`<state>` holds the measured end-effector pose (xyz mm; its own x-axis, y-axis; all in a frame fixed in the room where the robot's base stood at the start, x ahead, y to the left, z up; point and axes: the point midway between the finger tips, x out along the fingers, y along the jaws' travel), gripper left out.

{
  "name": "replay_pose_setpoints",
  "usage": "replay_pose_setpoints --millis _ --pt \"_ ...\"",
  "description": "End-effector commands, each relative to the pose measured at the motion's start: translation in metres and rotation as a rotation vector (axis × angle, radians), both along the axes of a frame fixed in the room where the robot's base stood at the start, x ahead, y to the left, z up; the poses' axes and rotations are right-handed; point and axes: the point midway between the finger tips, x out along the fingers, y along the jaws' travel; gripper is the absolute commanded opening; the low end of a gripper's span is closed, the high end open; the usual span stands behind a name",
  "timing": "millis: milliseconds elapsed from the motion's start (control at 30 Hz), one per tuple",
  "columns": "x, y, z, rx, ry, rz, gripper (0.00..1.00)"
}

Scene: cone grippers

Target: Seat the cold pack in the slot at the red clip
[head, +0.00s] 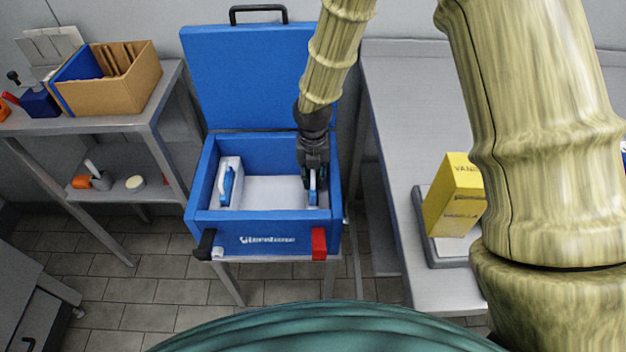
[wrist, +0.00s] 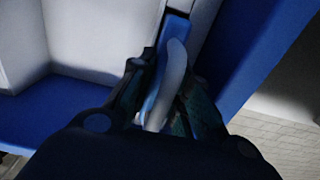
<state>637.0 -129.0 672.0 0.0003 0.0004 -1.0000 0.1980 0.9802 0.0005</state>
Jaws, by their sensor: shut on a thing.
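The blue cooler box (head: 215,222) stands open, its red clip (head: 319,243) at the front right and a black clip (head: 204,244) at the front left. My gripper (head: 314,180) reaches down inside the right end, shut on the blue-and-white cold pack (head: 313,199). In the wrist view, my gripper (wrist: 160,105) pinches the cold pack's pale handle (wrist: 174,72). The pack is upright along the right wall, on the red clip's side. My fingers hide much of it, and I cannot tell whether its bottom rests in the slot.
A second blue-and-white pack (head: 228,184) stands at the box's left wall. The white floor (head: 270,190) between is clear. The raised lid (head: 247,75) is behind. A bench with a yellow carton (head: 453,195) is at right, a shelf table (head: 110,122) at left.

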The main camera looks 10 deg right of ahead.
Motion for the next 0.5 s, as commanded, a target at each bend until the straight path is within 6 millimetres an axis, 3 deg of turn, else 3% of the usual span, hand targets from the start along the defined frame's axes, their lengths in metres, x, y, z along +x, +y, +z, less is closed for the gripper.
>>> replay_pose_setpoints --millis 133,500 --pt "0.0 -0.001 -0.015 -0.001 0.001 0.0 0.0" --pt "0.0 0.0 -0.018 0.0 0.0 0.0 0.0"
